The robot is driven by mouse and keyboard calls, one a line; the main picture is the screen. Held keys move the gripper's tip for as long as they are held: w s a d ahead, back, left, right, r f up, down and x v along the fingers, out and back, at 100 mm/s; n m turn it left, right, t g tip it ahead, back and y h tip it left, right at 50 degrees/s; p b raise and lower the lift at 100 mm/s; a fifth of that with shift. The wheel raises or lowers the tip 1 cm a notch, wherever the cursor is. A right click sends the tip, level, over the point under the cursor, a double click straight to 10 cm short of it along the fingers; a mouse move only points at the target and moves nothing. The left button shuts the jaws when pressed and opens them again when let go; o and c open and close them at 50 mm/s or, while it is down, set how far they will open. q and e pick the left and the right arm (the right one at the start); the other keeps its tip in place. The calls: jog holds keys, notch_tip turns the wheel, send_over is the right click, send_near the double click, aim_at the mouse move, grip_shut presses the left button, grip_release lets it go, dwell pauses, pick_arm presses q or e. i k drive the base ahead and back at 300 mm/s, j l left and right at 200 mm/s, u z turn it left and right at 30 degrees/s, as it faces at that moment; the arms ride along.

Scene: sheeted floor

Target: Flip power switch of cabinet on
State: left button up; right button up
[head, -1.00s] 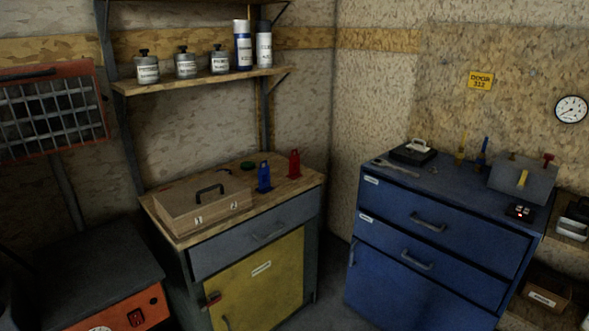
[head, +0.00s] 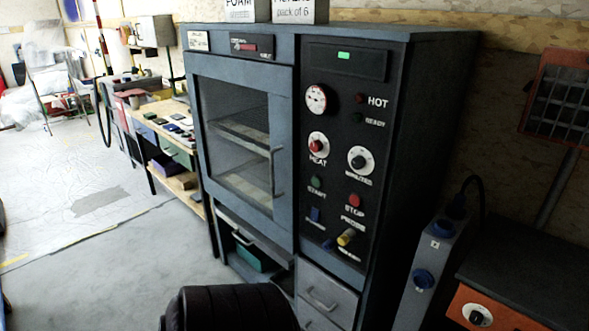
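A tall dark blue-grey cabinet (head: 390,60) fills the middle of the head view. It has a glass-windowed door (head: 240,135), closed, on its left. The black control panel (head: 335,180) on its right carries a dial gauge, knobs marked HEAT and MINUTES, a green START button and a red STOP button. Below them are a small blue switch (head: 314,214) and a yellow knob (head: 346,237); their labels are too blurred to read surely. A green display (head: 343,56) is lit at the top. Neither gripper is in view.
Boxes (head: 293,11) stand on the cabinet. Below the door is an open compartment (head: 250,252) with a teal item. A grey post with blue sockets (head: 425,280) and an orange-fronted machine (head: 478,308) stand at right. A cluttered workbench (head: 160,115) is behind left. Floor (head: 110,265) at left is clear.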

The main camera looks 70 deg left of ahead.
aim_at(314, 218)
jog(key=u, duration=1.95)
